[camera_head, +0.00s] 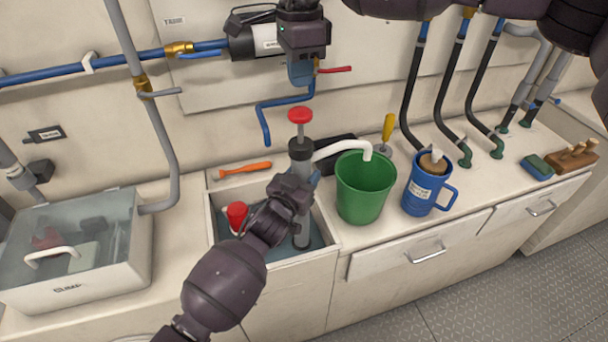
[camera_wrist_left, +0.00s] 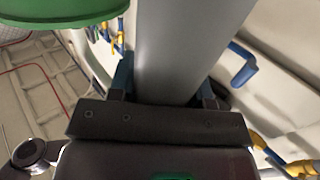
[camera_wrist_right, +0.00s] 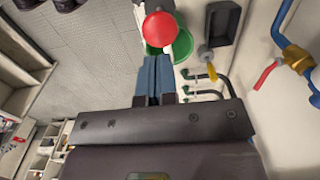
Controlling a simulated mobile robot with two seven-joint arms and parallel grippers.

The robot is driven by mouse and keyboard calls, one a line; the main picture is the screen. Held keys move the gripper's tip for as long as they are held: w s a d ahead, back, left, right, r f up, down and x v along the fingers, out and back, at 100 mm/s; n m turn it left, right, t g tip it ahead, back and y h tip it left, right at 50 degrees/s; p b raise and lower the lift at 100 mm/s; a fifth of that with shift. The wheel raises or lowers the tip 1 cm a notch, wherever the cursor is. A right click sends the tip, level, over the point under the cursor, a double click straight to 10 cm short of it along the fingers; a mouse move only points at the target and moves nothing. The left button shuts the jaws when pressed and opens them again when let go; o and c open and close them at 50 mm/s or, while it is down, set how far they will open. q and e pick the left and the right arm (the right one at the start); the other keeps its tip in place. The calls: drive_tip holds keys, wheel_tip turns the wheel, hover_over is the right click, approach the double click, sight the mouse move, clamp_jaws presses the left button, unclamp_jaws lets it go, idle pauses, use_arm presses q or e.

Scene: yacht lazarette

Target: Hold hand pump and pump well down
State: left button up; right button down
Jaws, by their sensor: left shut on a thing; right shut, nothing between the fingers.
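The hand pump (camera_head: 302,152) stands upright in the well (camera_head: 217,222), its red knob (camera_head: 300,115) on top. Its white spout (camera_head: 343,146) curves over the green bucket (camera_head: 362,187). My left gripper (camera_head: 291,190) is shut on the pump's grey barrel, which also fills the space between its fingers in the left wrist view (camera_wrist_left: 185,60). A red-topped object (camera_head: 237,216) is in the well, partly hidden by my left arm. My right gripper (camera_wrist_right: 155,75) is shut and empty; the red knob (camera_wrist_right: 158,29) is beyond its fingertips, apparently apart from them.
A blue mug (camera_head: 425,187) stands right of the bucket. A clear-lidded box (camera_head: 75,255) fills the left counter. An orange-handled tool (camera_head: 243,170) lies behind the well. A blue pipe with a red lever (camera_head: 335,69) hangs above. Hoses line the back wall.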

sight(300, 110)
drive_tip(key=shift+f, duration=2.15)
drive_tip(key=shift+f, duration=0.1)
idle(0.5)
